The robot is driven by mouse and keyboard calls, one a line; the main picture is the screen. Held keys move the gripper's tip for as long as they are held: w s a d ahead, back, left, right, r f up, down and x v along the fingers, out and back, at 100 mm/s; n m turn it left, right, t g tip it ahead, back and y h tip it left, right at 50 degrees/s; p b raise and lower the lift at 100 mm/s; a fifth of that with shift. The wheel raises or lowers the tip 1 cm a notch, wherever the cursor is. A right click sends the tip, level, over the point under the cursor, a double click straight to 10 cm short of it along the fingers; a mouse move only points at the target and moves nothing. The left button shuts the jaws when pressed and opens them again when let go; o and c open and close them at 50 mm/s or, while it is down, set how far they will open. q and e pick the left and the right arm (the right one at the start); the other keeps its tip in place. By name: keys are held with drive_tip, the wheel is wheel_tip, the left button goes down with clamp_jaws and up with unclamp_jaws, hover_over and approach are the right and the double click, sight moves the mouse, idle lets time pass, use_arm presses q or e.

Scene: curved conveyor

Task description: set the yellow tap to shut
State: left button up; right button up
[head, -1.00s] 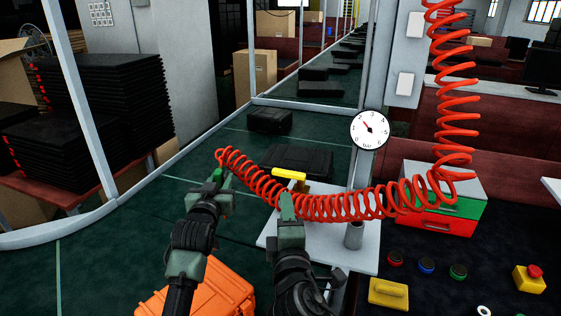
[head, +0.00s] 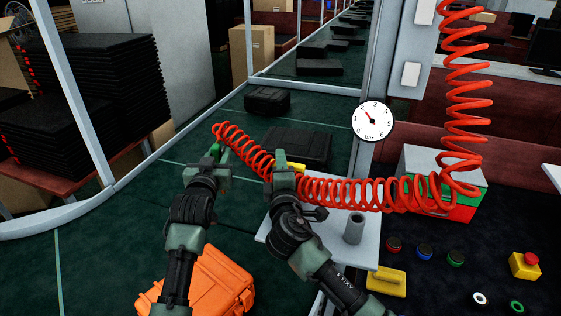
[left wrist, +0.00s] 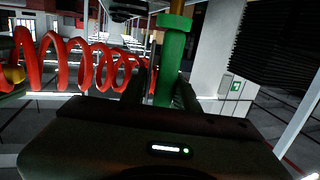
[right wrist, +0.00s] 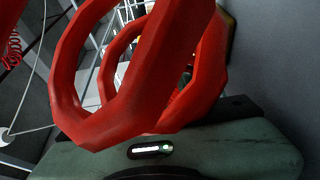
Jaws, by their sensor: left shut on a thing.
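The yellow tap (head: 298,167) shows as a short yellow bar just right of my right gripper (head: 282,162), which hides part of it. I cannot tell whether they touch or which way the handle points. In the right wrist view, large red hose coils (right wrist: 135,85) block the fingers, so their opening is hidden. My left gripper (head: 215,158) is shut on the green hose end (left wrist: 172,62) of the red coiled hose (head: 350,192). The hose runs right from it, passing by the right gripper. A round pressure gauge (head: 373,120) is on the post behind.
An orange case (head: 205,285) lies below my left arm. A pale plate (head: 352,258) bears a grey cylinder (head: 354,228). Black cases (head: 297,147) lie on the green conveyor (head: 240,130). Buttons (head: 426,255) and a yellow block (head: 386,281) are at lower right.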

drive_tip(key=shift+w+r, duration=0.15)
drive_tip(key=shift+w, duration=0.1)
drive_tip(key=shift+c, duration=1.2)
clamp_jaws()
drive_tip(key=shift+f, duration=0.4)
